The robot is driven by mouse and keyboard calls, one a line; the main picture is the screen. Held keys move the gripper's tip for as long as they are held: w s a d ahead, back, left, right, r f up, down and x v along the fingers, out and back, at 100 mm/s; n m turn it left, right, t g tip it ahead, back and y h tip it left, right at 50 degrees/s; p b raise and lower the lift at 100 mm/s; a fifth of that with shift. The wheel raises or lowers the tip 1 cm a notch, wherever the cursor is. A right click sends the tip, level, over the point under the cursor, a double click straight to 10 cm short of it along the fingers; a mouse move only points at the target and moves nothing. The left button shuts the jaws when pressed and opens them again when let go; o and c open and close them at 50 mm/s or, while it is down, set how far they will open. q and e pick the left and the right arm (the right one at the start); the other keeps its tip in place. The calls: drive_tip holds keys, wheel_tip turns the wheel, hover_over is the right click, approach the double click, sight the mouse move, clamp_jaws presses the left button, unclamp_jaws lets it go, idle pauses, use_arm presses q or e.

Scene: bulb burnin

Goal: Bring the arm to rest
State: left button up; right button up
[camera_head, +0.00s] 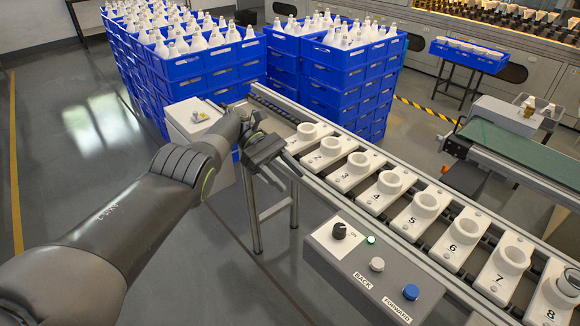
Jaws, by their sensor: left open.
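My left arm (130,230) reaches in from the lower left. Its gripper (272,176) is open and empty, just left of the far end of the conveyor, pointing down and to the right. It is in the air beside the numbered white holders, near the first holder (308,132). No bulb shows between its fingers. My right gripper does not show.
A control box (375,265) with a knob, a green light and BACK and FORWARD buttons stands before the conveyor. Several numbered holders line the belt; a grey part (570,281) shows at holder 8. Blue crates (200,70) of bulbs stand behind. Floor at left is clear.

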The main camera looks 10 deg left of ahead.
use_arm(q)
drive_tip(key=s+a+f+t+y+p, duration=0.1)
drive_tip(key=s+a+f+y, duration=0.15)
drive_tip(key=s+f, duration=0.7)
drive_tip(key=s+a+f+m+t+y+p, duration=0.15)
drive_tip(key=a+f, duration=0.25)
drive_tip(key=f, duration=1.2)
drive_tip(key=s+a+f+n+t+y+p, duration=0.1)
drive_tip(key=s+a+f+t+y, duration=0.15)
drive_tip(key=s+f, duration=0.7)
drive_tip(key=s+a+f+m+y+p, duration=0.1)
drive_tip(key=s+a+f+m+y, duration=0.15)
drive_tip(key=s+f, duration=0.5)
drive_tip(key=s+a+f+m+y+p, duration=0.1)
drive_tip(key=s+a+f+m+y, duration=0.15)
drive_tip(key=s+f, duration=0.5)
drive_tip(key=s+a+m+t+y+p, duration=0.1)
drive_tip(key=s+m, duration=0.5)
drive_tip(key=s, duration=1.2)
drive_tip(key=shift+s+a+f+t, duration=0.35)
drive_tip(key=shift+a+t, duration=0.2)
drive_tip(key=shift+t, duration=0.15)
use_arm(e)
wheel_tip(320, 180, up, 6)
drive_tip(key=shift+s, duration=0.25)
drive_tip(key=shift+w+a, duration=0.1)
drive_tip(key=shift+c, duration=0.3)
